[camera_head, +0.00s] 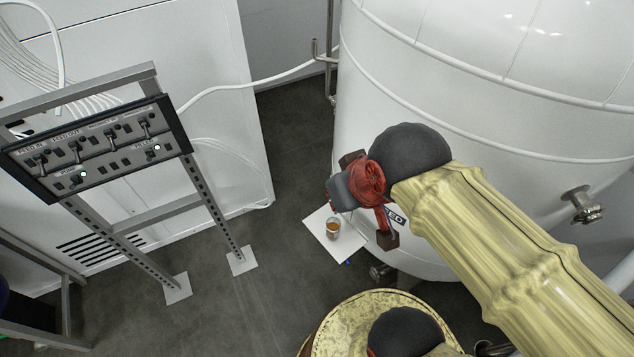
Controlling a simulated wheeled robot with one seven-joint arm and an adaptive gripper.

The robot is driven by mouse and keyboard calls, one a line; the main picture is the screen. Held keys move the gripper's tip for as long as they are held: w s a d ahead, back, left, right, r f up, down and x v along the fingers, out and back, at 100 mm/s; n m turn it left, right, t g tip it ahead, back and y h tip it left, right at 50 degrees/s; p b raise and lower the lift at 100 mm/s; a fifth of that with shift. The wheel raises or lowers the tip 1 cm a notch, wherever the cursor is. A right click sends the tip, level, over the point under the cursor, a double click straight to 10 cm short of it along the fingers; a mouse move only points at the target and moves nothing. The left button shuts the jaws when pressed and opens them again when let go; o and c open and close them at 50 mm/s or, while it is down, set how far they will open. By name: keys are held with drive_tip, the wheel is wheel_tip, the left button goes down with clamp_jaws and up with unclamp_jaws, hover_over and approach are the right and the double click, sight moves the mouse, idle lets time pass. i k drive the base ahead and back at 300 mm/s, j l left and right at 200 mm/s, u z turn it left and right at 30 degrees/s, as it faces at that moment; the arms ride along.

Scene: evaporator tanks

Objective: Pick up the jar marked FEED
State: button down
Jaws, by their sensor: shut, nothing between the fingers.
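A small glass jar (333,229) with orange-brown contents stands upright on a white sheet (315,218) on the dark floor, beside the big white tank. No marking on the jar can be read from here. My gripper (340,192) is at the end of my arm, up and to the right of the jar in the picture. It is shut and empty, apart from the jar.
The white tank (480,110) fills the right, with a pipe stub (580,205) on its side. A metal frame with a switch panel (100,150) stands at left before a white cabinet (235,120). A small blue object (348,262) lies near the sheet. Floor left of the sheet is clear.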

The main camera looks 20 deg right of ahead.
sight(333, 223)
drive_tip(key=k+j+z, duration=0.15)
drive_tip(key=z, duration=0.2)
drive_tip(key=k+z, duration=0.2)
drive_tip(key=z, duration=0.15)
drive_tip(key=k+j+z, duration=0.1)
drive_tip(key=z, duration=0.25)
drive_tip(key=k, duration=0.1)
